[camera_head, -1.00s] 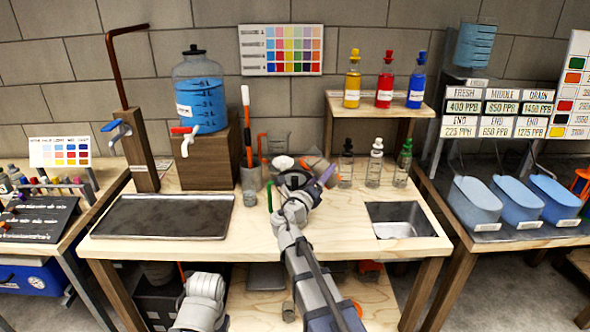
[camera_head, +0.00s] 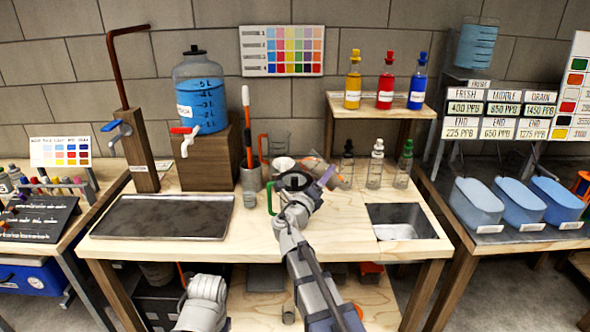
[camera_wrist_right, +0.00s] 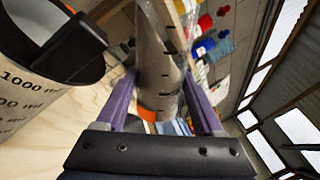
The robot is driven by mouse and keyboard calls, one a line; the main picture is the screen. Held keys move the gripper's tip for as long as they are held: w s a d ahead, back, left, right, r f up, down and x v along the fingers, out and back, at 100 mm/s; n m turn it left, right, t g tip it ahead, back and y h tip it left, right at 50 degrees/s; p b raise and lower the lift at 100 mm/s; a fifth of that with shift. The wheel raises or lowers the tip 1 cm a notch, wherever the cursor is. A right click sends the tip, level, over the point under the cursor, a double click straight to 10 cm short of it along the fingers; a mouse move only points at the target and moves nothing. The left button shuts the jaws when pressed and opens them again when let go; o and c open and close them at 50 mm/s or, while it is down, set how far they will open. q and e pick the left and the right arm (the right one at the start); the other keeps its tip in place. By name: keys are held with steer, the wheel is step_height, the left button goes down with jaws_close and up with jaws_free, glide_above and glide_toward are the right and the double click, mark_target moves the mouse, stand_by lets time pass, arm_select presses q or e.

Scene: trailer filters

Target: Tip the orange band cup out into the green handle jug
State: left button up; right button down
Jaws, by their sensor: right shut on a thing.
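The orange band cup (camera_wrist_right: 158,70) is a clear graduated cylinder between the purple fingers of my right gripper (camera_wrist_right: 165,100), which is shut on it. In the head view the cup (camera_head: 340,178) lies tilted beside my right gripper (camera_head: 318,180), above the table. The green handle jug shows mainly by its green handle (camera_head: 270,197), left of the gripper; my wrist hides most of its body. In the right wrist view a large container marked 1000 ml (camera_wrist_right: 25,95) stands close at left. I cannot tell whether liquid is flowing. My left gripper is not visible, only its arm.
An orange-handled jug (camera_head: 279,146) and a holder with an orange-and-white rod (camera_head: 251,178) stand behind. Clear bottles (camera_head: 375,168) stand to the right. A dark tray (camera_head: 160,217) lies left and a sink (camera_head: 400,215) right. The table front is mostly clear.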

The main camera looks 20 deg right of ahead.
mark_target(322, 162)
arm_select(q)
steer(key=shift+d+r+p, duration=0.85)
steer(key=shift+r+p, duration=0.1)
steer(key=shift+p, duration=0.05)
arm_select(e)
steer(key=shift+s+d+r+n+t, duration=0.15)
steer(key=shift+r+n, duration=0.25)
steer(key=shift+n, duration=0.35)
steer(key=shift+w+a+r+n+t, duration=0.1)
steer(key=shift+r+n+t, duration=0.1)
steer(key=shift+r+n, duration=0.35)
steer(key=shift+s+d+r+n+t, duration=0.15)
steer(key=shift+r+n, duration=0.1)
steer(key=shift+n, duration=0.65)
stand_by(0.9)
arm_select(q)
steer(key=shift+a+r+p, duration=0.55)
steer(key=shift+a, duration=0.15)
arm_select(e)
steer(key=shift+w+a+r+n+y, duration=0.45)
steer(key=shift+r+n, duration=0.2)
steer(key=shift+n, duration=0.35)
stand_by(1.0)
